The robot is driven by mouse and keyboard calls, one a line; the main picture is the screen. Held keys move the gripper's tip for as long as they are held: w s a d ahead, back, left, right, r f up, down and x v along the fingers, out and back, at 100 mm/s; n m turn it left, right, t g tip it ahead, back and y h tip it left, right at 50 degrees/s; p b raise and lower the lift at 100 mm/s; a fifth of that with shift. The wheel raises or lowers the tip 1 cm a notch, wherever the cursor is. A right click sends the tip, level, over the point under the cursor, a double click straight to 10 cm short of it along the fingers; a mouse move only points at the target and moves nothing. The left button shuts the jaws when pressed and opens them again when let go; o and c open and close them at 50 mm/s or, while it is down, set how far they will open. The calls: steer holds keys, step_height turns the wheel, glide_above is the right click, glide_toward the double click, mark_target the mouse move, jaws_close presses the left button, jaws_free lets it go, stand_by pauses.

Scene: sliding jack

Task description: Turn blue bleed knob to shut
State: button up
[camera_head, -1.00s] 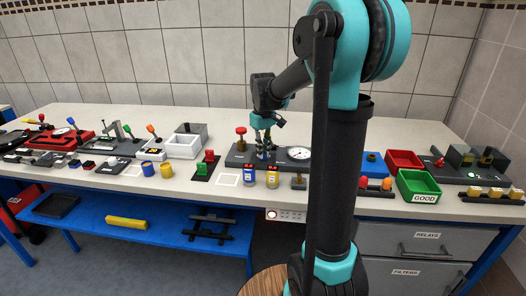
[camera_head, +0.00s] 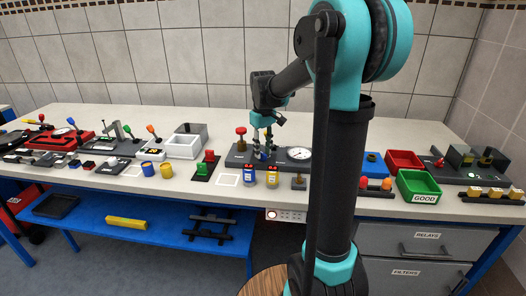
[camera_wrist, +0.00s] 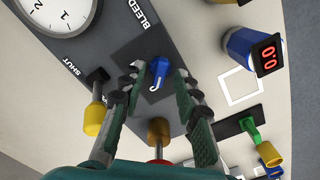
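The blue bleed knob (camera_wrist: 159,70) stands on a dark plate of the grey gauge panel (camera_wrist: 112,42), with a white mark on its near end. "BLEED" and "SHUT" are lettered on the panel. My gripper (camera_wrist: 160,72) is open, with one finger on each side of the knob and visible gaps between; I cannot tell whether either fingertip touches it. In the head view, my gripper (camera_head: 262,143) points down over the knob (camera_head: 263,156), which the fingers partly hide. The round white gauge (camera_head: 299,153) is right of it.
A red knob (camera_head: 241,131) rises left of my gripper. In the wrist view, a blue cylinder (camera_wrist: 240,44) has a red 0.0 display.

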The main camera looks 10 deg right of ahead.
mark_target(263, 154)
step_height(263, 154, up, 11)
steer(key=shift+r, duration=0.2)
steer(key=shift+s, duration=0.15)
stand_by(0.3)
